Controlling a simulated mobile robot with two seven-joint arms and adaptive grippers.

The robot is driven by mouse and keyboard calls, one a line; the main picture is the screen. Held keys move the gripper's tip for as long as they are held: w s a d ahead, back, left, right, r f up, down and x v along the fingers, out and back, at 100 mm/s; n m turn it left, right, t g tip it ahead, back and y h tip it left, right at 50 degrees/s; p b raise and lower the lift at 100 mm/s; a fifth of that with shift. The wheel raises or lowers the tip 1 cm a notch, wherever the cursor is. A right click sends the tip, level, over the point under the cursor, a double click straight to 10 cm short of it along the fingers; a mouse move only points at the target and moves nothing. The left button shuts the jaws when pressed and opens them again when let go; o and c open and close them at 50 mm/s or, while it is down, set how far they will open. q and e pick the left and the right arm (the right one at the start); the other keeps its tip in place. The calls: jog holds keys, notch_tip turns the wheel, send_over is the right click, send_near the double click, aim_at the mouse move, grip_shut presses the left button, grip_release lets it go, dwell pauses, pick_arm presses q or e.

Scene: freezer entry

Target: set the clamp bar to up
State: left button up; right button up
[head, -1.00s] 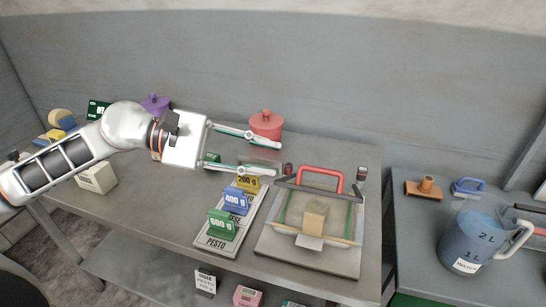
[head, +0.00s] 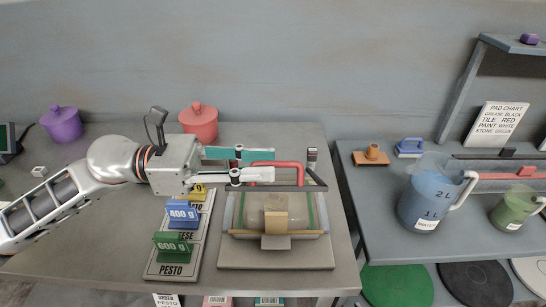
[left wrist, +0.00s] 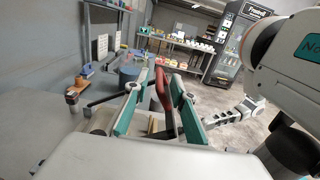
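The clamp bar (head: 305,188) is a dark bar with a red loop handle (head: 290,164). It runs across the far part of a board (head: 280,257) that bears a framed clear sheet and a tan block (head: 275,218). I cannot tell how high it stands above the board. My left gripper (head: 262,164) reaches in from the left at the handle. In the left wrist view the red handle (left wrist: 162,90) stands between its two parted teal fingers, with gaps visible. A pale arm part, perhaps my right gripper (left wrist: 238,112), shows small there; its fingers are unclear.
Weight-marked cards (head: 182,213) stand on a label strip left of the board. A red pot (head: 198,122) and a purple pot (head: 62,123) stand behind. On the right table are a blue jug (head: 425,200) and a green jug (head: 513,207). A gap separates the tables.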

pick_arm(q)
jog(key=shift+d+p, duration=0.35)
jog(key=shift+d, duration=1.05)
pick_arm(e)
jog(key=shift+w+r, duration=0.15)
jog(key=shift+r, duration=0.5)
pick_arm(q)
grip_shut()
jog(key=shift+w, duration=0.1)
